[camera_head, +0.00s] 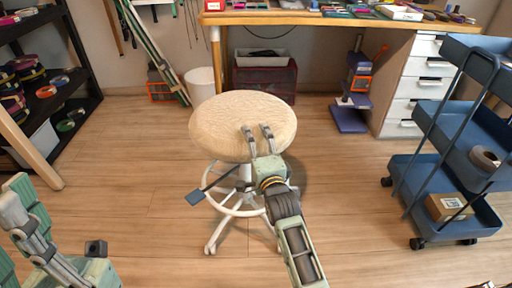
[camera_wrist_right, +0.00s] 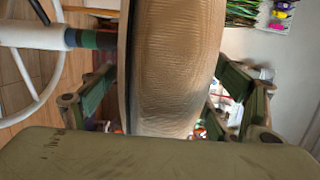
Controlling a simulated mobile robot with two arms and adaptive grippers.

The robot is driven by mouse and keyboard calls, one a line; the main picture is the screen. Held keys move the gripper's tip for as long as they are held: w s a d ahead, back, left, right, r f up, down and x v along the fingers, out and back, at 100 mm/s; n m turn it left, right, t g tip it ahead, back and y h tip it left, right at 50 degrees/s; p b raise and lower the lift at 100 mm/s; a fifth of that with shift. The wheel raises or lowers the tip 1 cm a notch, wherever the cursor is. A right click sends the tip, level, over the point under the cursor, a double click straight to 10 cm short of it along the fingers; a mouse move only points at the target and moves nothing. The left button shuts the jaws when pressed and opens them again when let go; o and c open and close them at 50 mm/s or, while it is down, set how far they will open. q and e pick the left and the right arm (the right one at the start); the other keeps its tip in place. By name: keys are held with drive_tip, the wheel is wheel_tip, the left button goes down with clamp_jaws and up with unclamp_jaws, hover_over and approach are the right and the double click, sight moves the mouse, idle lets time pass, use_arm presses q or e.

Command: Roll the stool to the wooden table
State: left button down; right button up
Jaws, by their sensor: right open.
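The stool (camera_head: 238,115) has a round light wooden seat and a white wheeled base with a foot ring. It stands upright on the floor in front of the wooden table (camera_head: 300,19), with a floor gap between them. My right gripper (camera_head: 258,128) is at the seat's near edge, its fingers reaching over the rim. In the right wrist view the seat (camera_wrist_right: 172,65) lies between the spread fingers; I cannot tell whether they touch it. My left gripper (camera_head: 30,225) is at the lower left, away from the stool, partly cut off; its jaw opening is unclear.
A blue cart (camera_head: 440,130) stands at right, beside white drawers (camera_head: 408,95). A white bin (camera_head: 200,84), a dark red crate (camera_head: 265,78) and a blue stand (camera_head: 348,118) are near or under the table. Dark shelves (camera_head: 70,50) are at left. Floor around the stool is clear.

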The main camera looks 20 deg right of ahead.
drive_tip(key=shift+c, duration=0.5)
clamp_jaws()
